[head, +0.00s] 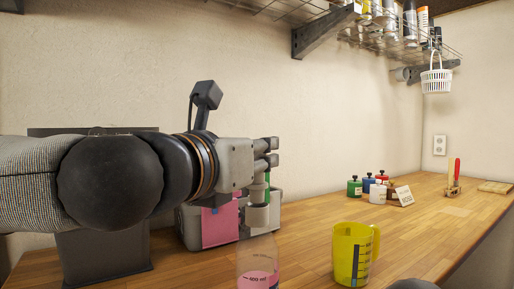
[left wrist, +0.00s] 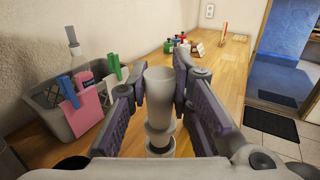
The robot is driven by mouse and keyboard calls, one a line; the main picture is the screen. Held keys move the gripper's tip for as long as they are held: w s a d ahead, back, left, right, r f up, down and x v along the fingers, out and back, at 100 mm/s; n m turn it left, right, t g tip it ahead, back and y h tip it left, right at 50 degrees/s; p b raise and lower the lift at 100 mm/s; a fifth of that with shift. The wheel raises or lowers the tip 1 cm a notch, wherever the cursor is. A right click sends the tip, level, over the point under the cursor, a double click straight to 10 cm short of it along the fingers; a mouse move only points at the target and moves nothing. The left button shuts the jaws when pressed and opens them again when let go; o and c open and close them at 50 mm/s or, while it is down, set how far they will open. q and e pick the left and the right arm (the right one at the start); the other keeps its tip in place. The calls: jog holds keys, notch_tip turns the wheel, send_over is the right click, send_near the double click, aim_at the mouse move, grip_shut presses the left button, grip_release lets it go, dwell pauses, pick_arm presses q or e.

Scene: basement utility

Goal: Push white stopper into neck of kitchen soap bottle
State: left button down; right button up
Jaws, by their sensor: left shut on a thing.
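My left gripper (head: 268,152) reaches in from the left, its fingers pointing right. In the left wrist view it is shut on a pale, tapered piece (left wrist: 159,88), which looks like the white stopper. Pale rings show below that piece, partly hidden by the fingers. In the head view a pale cylinder (head: 257,216) hangs below the fingers. Under it stands a clear vessel (head: 258,266) with pink liquid and a 400 ml mark, cut by the bottom edge. It may be the soap bottle. I cannot tell whether stopper and neck touch. My right gripper is not in view.
A grey caddy (left wrist: 44,113) with a pink cloth (head: 220,226) and a clear pink-labelled bottle (left wrist: 84,78) stands by the wall. A yellow measuring jug (head: 350,255) stands right of the clear vessel. Several small bottles (head: 355,186) are farther back. The right worktop is mostly clear.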

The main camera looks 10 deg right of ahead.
pick_arm(q)
jog(key=shift+f, duration=1.35)
jog(key=c, duration=1.4)
grip_release()
jog(key=shift+o, duration=0.2)
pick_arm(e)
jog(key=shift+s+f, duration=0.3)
pick_arm(q)
jog(key=v, duration=1.2)
